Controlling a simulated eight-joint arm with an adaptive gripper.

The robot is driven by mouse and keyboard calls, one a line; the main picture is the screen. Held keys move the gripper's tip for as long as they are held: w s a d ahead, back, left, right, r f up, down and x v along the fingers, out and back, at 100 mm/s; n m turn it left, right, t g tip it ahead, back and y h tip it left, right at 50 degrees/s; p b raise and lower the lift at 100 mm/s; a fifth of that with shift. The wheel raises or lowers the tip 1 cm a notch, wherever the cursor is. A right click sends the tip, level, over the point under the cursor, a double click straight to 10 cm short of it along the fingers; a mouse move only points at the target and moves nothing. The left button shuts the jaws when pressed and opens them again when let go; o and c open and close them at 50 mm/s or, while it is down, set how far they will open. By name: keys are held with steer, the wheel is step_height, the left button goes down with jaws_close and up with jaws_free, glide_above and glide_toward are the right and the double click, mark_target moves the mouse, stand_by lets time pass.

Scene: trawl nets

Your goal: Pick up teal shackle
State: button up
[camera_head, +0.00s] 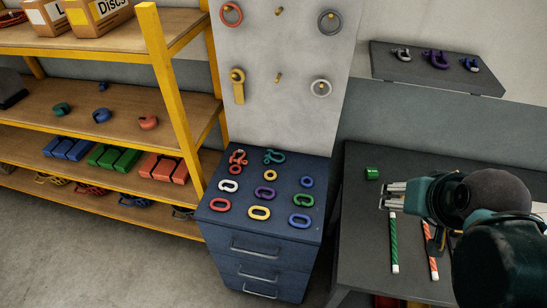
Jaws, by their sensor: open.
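The teal shackle (274,156) lies on the top of the dark blue drawer cabinet (225,232), at its back edge near the wall panel. A red shackle (238,157) lies just to its left. My gripper (387,195) is open and points left above the dark table on the right, well to the right of the cabinet and apart from the shackle. I see nothing between its fingers. My arm covers the right part of the table.
Several coloured rings and links, such as a purple link (265,192), crowd the cabinet top. A pegboard (282,70) with hung rings stands behind. Yellow shelving (160,80) is at left. A green cylinder (372,173) and striped rods (394,240) lie on the dark table (360,240).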

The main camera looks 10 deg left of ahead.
steer(key=w+a+r+m+g, duration=0.2)
steer(key=w+a, duration=0.6)
steer(key=w, duration=0.4)
steer(key=m+g, duration=0.4)
steer(key=m, duration=0.1)
glide_above(265, 159)
steer(key=s+d, duration=0.1)
steer(key=shift+y, duration=0.4)
steer(key=f, duration=2.2)
steer(key=shift+d+f, duration=0.2)
steer(key=shift+f, duration=0.1)
steer(key=shift+a+f, duration=0.3)
steer(key=shift+f, duration=0.05)
steer(key=shift+w+a+f, duration=0.1)
steer(key=shift+f, duration=1.15)
steer(key=shift+f, duration=0.15)
steer(key=shift+w+a+f+p, duration=0.1)
steer(key=shift+a+f+p, duration=0.1)
steer(key=shift+f, duration=1.05)
steer(key=shift+w+a+f+p, duration=0.1)
steer(key=shift+f+p, duration=0.1)
steer(key=shift+f, duration=1)
